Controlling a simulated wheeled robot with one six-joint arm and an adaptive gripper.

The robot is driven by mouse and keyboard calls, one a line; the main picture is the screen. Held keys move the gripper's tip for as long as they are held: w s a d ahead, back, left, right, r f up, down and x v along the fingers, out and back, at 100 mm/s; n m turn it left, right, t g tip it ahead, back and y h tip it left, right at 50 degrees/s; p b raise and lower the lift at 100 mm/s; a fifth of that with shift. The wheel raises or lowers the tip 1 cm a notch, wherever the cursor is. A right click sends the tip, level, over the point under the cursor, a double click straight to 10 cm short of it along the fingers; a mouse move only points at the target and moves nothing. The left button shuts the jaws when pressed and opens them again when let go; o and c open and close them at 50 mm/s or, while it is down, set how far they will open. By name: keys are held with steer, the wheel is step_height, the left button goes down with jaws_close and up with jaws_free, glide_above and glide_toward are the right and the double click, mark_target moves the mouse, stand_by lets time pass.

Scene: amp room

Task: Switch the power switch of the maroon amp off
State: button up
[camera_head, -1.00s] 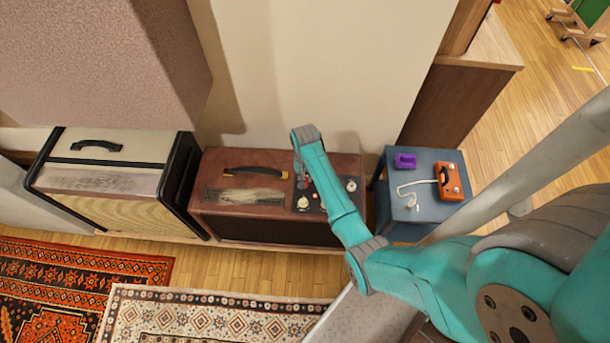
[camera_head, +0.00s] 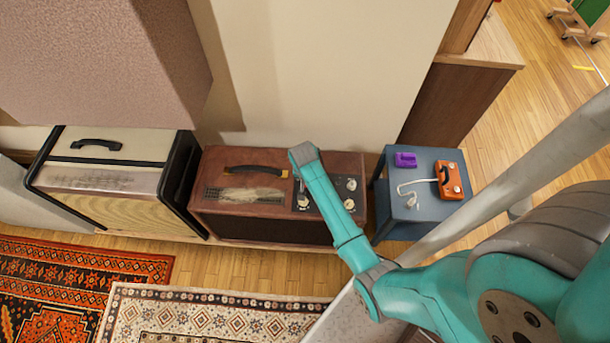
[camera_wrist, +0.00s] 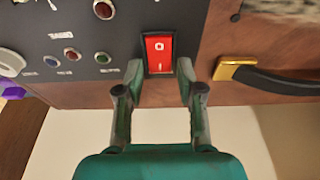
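The maroon amp (camera_head: 225,167) stands on the floor against the wall in the head view, with a black handle on top and a dark control panel at its right. In the wrist view the red power switch (camera_wrist: 160,50) sits on the dark panel (camera_wrist: 80,30), marked 0 above and I below. I cannot tell which half is pressed in. My gripper (camera_wrist: 161,72) is open, with its fingertips apart on either side of the switch's lower part and nothing between them. Contact is not clear. In the head view my arm hides the fingers and the switch.
Knobs and small coloured lights (camera_wrist: 102,57) lie left of the switch in the wrist view; the amp's handle (camera_wrist: 270,78) is right. A cream amp (camera_head: 115,145) stands left of the maroon one. A blue side table (camera_head: 430,210) with an orange device (camera_head: 450,181) and purple object (camera_head: 405,160) stands right.

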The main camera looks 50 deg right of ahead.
stand_by(0.3)
steer(key=v, duration=1.2)
stand_by(0.3)
steer(key=s+a+f+n+t, duration=0.1)
steer(key=s+a+n+t, duration=0.55)
steer(key=s+a, duration=0.85)
steer(key=s+a+r+n+t+y, duration=0.1)
steer(key=s+a+r+n+t, duration=0.1)
steer(key=s+r, duration=0.6)
steer(key=s+a+r+n+t+y, duration=0.1)
steer(key=s+r+t, duration=0.3)
steer(key=s+r, duration=0.4)
step_height(320, 180, up, 5)
steer(key=shift+a+r+n, duration=0.1)
steer(key=shift+a+n, duration=0.35)
steer(key=shift+a, duration=0.4)
